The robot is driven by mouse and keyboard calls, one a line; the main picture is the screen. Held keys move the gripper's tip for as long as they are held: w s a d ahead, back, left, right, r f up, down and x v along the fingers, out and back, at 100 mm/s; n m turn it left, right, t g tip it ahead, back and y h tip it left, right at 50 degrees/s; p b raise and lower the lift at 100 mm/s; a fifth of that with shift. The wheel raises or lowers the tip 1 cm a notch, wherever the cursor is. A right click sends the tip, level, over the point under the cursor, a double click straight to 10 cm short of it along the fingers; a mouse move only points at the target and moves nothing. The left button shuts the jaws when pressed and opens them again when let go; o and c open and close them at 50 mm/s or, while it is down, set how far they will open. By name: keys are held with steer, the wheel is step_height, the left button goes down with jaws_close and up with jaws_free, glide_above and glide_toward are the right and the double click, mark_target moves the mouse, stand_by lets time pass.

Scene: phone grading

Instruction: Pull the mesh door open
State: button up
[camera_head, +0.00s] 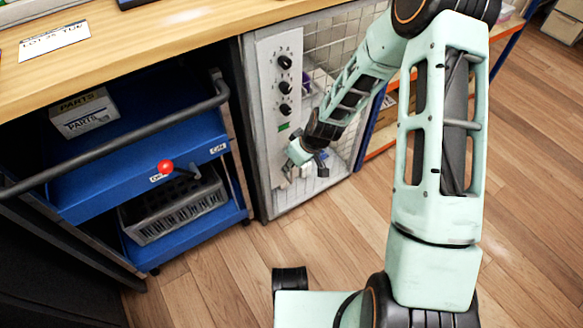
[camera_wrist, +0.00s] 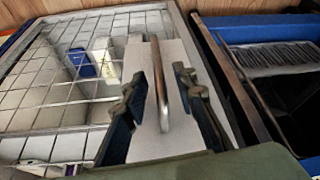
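The mesh door (camera_head: 322,42) is on the front of a grey cabinet under the wooden worktop, partly hidden by my arm. In the wrist view the door's wire grid (camera_wrist: 60,85) fills the left side. A metal bar handle (camera_wrist: 158,85) stands over a pale plate beside the grid. My gripper (camera_head: 305,163) is low at the cabinet front. In the wrist view its two dark fingers (camera_wrist: 163,103) are apart, one on each side of the handle, with gaps showing. The door looks shut or nearly so.
A pale panel with black knobs (camera_head: 284,80) is left of the mesh. Wooden floor (camera_head: 230,265) in front of the cabinet is clear. Shelving stands right.

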steer(key=shift+w+a+f, duration=0.1)
steer(key=shift+w+f, duration=0.05)
steer(key=shift+f, duration=0.25)
steer(key=shift+c, duration=0.3)
jaws_close()
